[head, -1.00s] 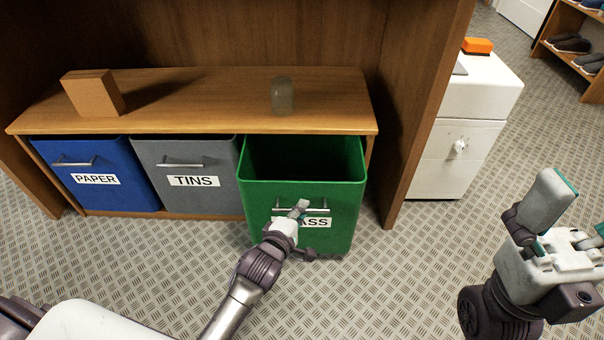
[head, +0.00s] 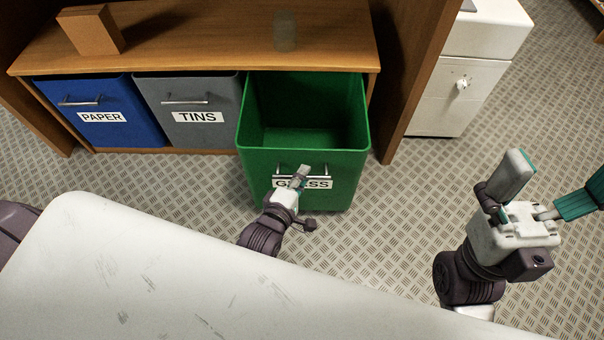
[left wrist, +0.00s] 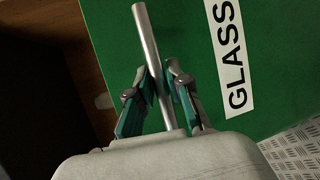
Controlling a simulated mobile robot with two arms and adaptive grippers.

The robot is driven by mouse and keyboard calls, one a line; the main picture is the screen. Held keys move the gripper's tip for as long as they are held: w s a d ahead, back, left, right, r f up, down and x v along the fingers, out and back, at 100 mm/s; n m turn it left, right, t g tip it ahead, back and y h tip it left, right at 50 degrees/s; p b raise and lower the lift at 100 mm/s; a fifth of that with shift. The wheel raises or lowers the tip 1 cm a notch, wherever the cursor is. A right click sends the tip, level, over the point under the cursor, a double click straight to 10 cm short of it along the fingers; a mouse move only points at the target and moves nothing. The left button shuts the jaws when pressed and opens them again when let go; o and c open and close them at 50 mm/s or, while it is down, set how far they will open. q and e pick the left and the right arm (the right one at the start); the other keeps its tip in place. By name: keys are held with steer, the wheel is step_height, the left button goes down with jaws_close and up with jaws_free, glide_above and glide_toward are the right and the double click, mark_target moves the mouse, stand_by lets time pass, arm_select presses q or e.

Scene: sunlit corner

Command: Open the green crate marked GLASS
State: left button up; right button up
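The green crate (head: 343,160) with the GLASS label (head: 318,184) stands pulled well out from under the wooden shelf, its open top and empty-looking inside showing. Its metal handle bar (left wrist: 148,45) is on the front face. My left gripper (head: 300,178) is at that handle. In the left wrist view its fingers (left wrist: 160,88) lie against the bar from both sides, shut on it. The GLASS label (left wrist: 230,55) is right of the bar there. My right gripper (head: 545,190) is off to the right, fingers wide apart, empty, over the floor.
A blue PAPER crate (head: 100,98) and a grey TINS crate (head: 192,95) sit pushed in to the left. The shelf top (head: 190,45) bears a brown box (head: 90,32) and a translucent jar (head: 285,32). A white cabinet (head: 455,95) stands right of the wooden side panel.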

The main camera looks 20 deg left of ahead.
arm_select(q)
steer(key=shift+o, duration=1.2)
steer(key=shift+s, duration=0.1)
steer(key=v, duration=1.2)
